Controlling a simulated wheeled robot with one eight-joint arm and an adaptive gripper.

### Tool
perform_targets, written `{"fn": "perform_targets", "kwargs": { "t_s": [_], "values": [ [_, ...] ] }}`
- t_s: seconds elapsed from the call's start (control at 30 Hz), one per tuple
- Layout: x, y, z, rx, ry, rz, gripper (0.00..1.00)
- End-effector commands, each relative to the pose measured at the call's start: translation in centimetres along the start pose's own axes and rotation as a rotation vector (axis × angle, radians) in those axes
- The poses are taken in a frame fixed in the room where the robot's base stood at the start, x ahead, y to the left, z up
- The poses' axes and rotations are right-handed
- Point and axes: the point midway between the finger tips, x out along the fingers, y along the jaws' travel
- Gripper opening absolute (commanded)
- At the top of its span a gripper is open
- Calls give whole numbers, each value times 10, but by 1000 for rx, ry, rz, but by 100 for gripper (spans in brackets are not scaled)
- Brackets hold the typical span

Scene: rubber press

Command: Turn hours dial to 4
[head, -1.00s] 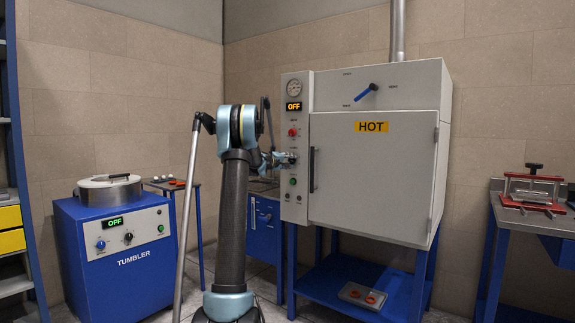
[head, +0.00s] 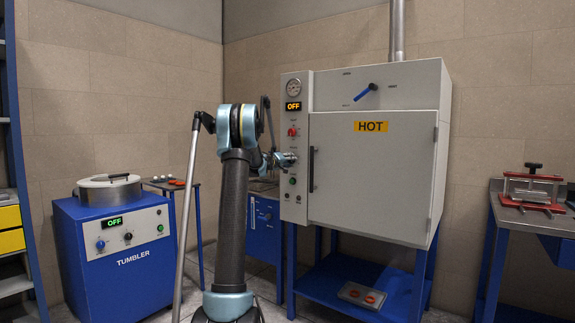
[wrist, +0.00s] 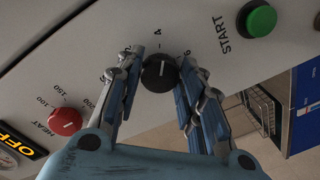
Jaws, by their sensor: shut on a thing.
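The hours dial is a small black knob (wrist: 158,74) on the oven's grey control panel (head: 294,205). In the wrist view its white pointer line is directed roughly at the 4 mark (wrist: 158,31), with a 6 partly visible to the right and another number mostly covered on the left. My gripper (wrist: 161,67) has its fingers on both sides of the knob and is shut on it. In the head view my gripper (head: 288,159) is at the panel's front and hides the dial.
A red HEAT knob (wrist: 65,121) and a green START button (wrist: 257,18) sit on either side of the dial. The panel also bears an OFF display (head: 293,106) and a gauge (head: 292,87). The oven door (head: 370,170), marked HOT, is closed. A blue tumbler (head: 118,250) stands left.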

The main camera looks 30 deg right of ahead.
Motion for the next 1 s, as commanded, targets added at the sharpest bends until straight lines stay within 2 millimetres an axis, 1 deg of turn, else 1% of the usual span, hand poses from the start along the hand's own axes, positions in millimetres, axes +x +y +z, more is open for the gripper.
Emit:
{"fn": "perform_targets", "kwargs": {
  "t_s": [0.13, 0.17, 0.2, 0.23, 0.27, 0.57, 0.67, 0.77, 0.87, 1.0],
  "values": [
    [-1, -2, 0, 1, 1, -3, 11],
    [-1, -2, 0, 1, 1, -3, 37],
    [-1, -2, 0, 1, 1, -3, 46],
    [-1, -2, 0, 0, 1, -3, 53],
    [-1, -2, 0, 0, 1, -2, 56],
    [0, -1, 0, -1, 1, -1, 56],
    [-4, -1, -1, -1, 1, -1, 56],
    [-13, -1, -1, -1, 1, -1, 56],
    [-28, -1, -1, -1, 2, -2, 56],
    [-55, -2, -1, -1, 2, -2, 56]
  ]
}}
